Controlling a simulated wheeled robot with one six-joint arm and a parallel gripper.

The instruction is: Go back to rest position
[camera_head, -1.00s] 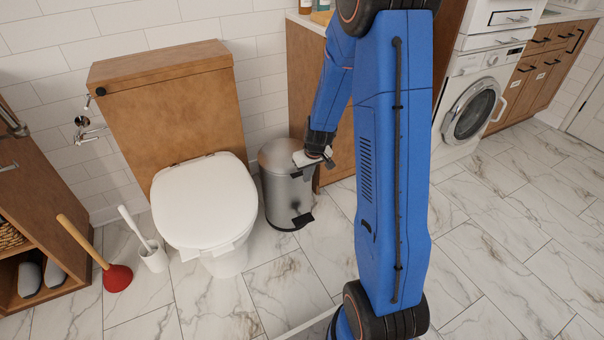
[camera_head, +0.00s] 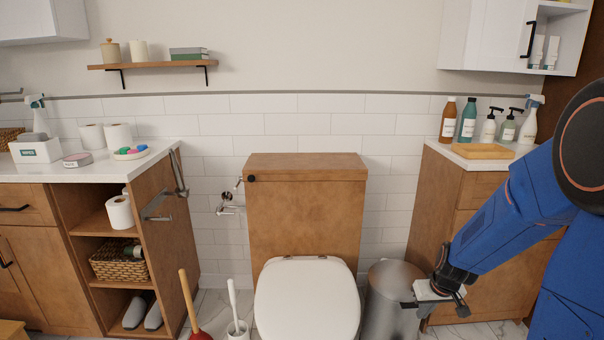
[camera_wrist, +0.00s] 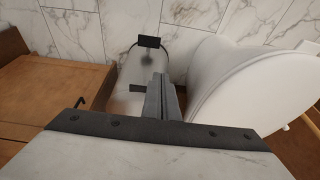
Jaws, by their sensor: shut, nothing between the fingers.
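My gripper (camera_head: 458,300) is at the lower right in the head view, at the end of my blue arm, in front of the steel pedal bin (camera_head: 385,300). In the wrist view my gripper (camera_wrist: 160,80) has its fingers together with nothing between them. The bin (camera_wrist: 140,60) lies just beyond the fingers there, partly hidden by them. The toilet's white lid (camera_head: 307,300) is shut, left of the bin, and the toilet (camera_wrist: 235,80) fills the right of the wrist view.
A wooden cabinet (camera_head: 440,215) with bottles on top stands right of the bin, close to my arm. A plunger (camera_head: 188,305) and a toilet brush (camera_head: 235,310) stand left of the toilet. An open shelf unit (camera_head: 160,240) is further left.

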